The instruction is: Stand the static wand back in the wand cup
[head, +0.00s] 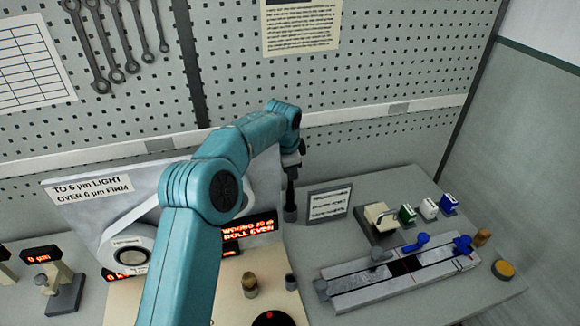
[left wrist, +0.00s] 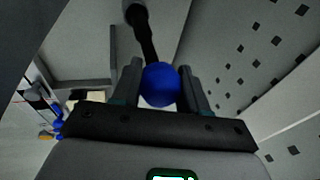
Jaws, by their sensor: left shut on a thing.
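My left gripper (head: 292,158) is above the bench in front of the pegboard. In the left wrist view its two fingers (left wrist: 160,88) are shut on the blue ball end of the static wand (left wrist: 160,84). The wand's dark shaft runs away from the fingers to a thicker dark tip. In the head view the wand (head: 290,197) hangs roughly upright below the gripper, its blue end hidden. A small dark grey cup-like cylinder (head: 291,282) stands on the bench below and nearer; I cannot tell for sure that it is the wand cup. My right gripper is not in view.
A small sign (head: 329,203) stands right of the wand. A long grey slide fixture (head: 400,277) with blue knobs lies at the right. A brass-topped knob (head: 250,285) and a red-marked black disc (head: 273,319) are near the cylinder. A machine panel (head: 90,205) stands left.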

